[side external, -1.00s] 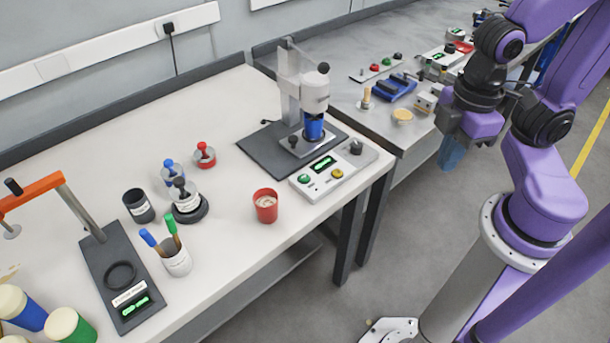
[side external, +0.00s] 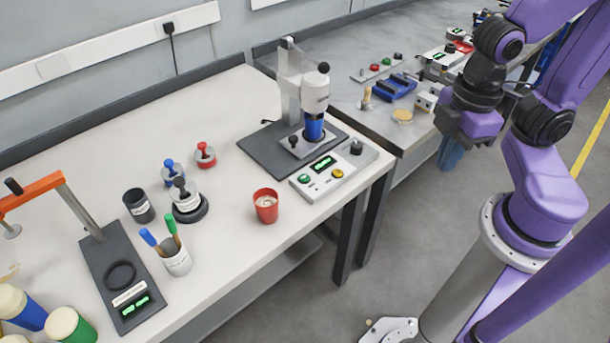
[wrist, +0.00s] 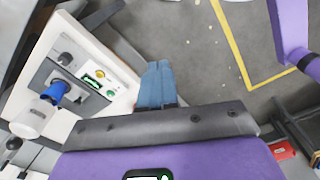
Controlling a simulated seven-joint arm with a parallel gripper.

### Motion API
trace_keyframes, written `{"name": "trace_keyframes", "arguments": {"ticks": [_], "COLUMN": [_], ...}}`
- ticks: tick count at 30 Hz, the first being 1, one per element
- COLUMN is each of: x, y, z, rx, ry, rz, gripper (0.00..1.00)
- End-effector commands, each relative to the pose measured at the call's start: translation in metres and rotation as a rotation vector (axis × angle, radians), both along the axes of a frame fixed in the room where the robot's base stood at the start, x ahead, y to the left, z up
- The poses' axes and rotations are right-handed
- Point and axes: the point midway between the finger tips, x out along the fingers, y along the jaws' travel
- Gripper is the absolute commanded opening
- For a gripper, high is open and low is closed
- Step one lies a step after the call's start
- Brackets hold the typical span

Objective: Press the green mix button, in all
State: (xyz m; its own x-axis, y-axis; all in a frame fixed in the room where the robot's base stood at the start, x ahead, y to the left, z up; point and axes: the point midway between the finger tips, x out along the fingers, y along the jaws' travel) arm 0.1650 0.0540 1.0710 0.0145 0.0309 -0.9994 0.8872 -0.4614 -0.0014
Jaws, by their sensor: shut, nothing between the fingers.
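The green mix button (side external: 304,180) is on the left end of a pale control panel (side external: 330,178) at the front of the mixer stand. A small green display and a yellow button (side external: 337,174) share the panel. In the wrist view the green button (wrist: 110,93) shows on the panel, left of my fingers. My gripper (side external: 449,165) has blue fingers, points down past the right edge of the white bench and touches nothing. In the wrist view its fingers (wrist: 158,66) lie together, shut and empty, apart from the panel.
The mixer (side external: 315,92) with a blue cup (side external: 314,127) stands behind the panel. A red cup (side external: 266,205) is left of the panel on the white bench. A grey bench (side external: 385,135) adjoins at right. Open floor lies beneath my gripper.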

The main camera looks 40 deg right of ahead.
Motion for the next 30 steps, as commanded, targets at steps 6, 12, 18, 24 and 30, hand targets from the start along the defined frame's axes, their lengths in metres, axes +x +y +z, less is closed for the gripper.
{"name": "trace_keyframes", "arguments": {"ticks": [6,12,18,24,30], "x": [0.027,0.081,0.139,0.195,0.241], "y": [0.02,0.049,0.068,0.075,0.072], "z": [-0.01,-0.029,-0.048,-0.066,-0.08], "rx": [0.062,0.194,0.345,0.509,0.665], "ry": [-0.039,-0.109,-0.167,-0.208,-0.23], "rz": [-0.135,-0.384,-0.631,-0.864,-1.055], "gripper": [0.0,0.0,0.0,0.0,0.0]}}
